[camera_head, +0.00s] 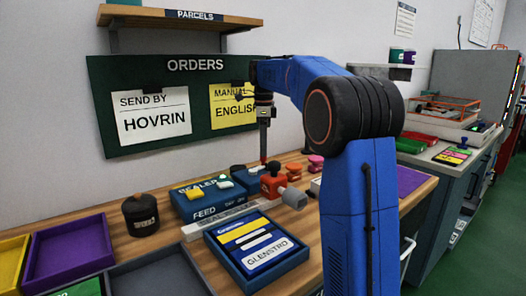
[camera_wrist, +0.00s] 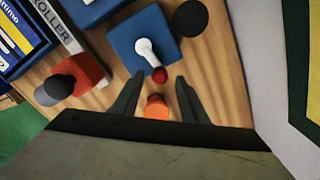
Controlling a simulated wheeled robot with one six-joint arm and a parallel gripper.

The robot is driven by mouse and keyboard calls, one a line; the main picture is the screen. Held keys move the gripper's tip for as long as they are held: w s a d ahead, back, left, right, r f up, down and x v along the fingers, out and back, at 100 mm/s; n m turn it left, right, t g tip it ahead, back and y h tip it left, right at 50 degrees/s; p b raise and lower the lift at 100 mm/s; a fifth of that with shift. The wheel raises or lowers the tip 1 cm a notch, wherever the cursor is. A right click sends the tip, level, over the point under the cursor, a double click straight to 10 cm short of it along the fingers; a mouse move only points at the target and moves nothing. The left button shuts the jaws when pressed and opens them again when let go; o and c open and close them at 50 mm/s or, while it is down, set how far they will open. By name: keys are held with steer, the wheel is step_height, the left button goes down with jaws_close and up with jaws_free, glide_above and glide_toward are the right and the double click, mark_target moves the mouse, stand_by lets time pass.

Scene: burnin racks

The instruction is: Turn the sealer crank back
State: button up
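The sealer (camera_head: 205,203) is a blue box with yellow and pale buttons, labelled SEALER and FEED, on the wooden bench. Beside it is a small blue block (camera_head: 240,179). In the wrist view this block (camera_wrist: 130,38) carries the crank, a white lever (camera_wrist: 147,50) ending in a red knob (camera_wrist: 159,75). My gripper (camera_head: 263,158) points down over the block. In the wrist view my gripper (camera_wrist: 160,77) is open, with one finger on each side of the red knob and a gap on both sides. Contact with the knob is not visible.
A red device with a grey handle (camera_head: 292,198) stands close in front of the crank. An orange knobbed object (camera_wrist: 157,107) lies between my fingers' bases in the wrist view. A dark round pot (camera_head: 141,215) and a blue parcel tray (camera_head: 226,265) are nearby.

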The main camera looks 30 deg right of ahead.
steer(key=shift+f, duration=1.05)
jaws_close()
